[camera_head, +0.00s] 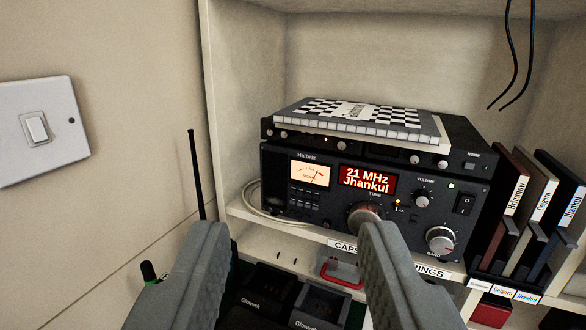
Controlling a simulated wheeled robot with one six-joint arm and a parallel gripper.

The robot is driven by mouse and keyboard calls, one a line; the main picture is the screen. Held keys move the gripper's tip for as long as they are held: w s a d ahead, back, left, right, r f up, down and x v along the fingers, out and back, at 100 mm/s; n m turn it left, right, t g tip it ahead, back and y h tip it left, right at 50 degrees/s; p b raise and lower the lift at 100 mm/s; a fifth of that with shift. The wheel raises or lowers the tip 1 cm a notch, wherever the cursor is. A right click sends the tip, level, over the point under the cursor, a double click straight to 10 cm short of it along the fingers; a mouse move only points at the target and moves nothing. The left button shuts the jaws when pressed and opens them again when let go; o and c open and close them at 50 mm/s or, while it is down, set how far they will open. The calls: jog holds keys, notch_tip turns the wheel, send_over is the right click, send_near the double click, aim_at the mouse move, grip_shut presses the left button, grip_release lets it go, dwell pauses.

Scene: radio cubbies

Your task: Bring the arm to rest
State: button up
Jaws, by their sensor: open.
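My gripper (290,240) shows at the bottom of the view, its two grey fingers apart with nothing held between them. It points toward a black radio (330,215) on a cubby shelf. The radio's red display reads "21 MHz Jhankul". Its large tuning knob (364,213) appears just above the tip of the right finger. I cannot tell whether that finger touches it. The fingers hide part of the shelf edge and its label.
Labelled books (530,210) stand in a rack at right. Black cables (515,60) hang above. Black bins (268,288) and a red-handled box (341,272) sit below. A light switch (37,128) is on the left wall.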

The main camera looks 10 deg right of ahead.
jog(key=s+a+n+y, duration=0.1)
jog(key=s+a, duration=0.1)
jog(key=s, duration=0.8)
jog(key=s+a+r+y, duration=0.1)
jog(key=s+a+y, duration=0.1)
jog(key=s, duration=0.8)
jog(key=shift+s+a+n+g+y, duration=0.2)
jog(key=shift+s+n+g+y, duration=0.1)
jog(key=shift+s+n+g, duration=0.1)
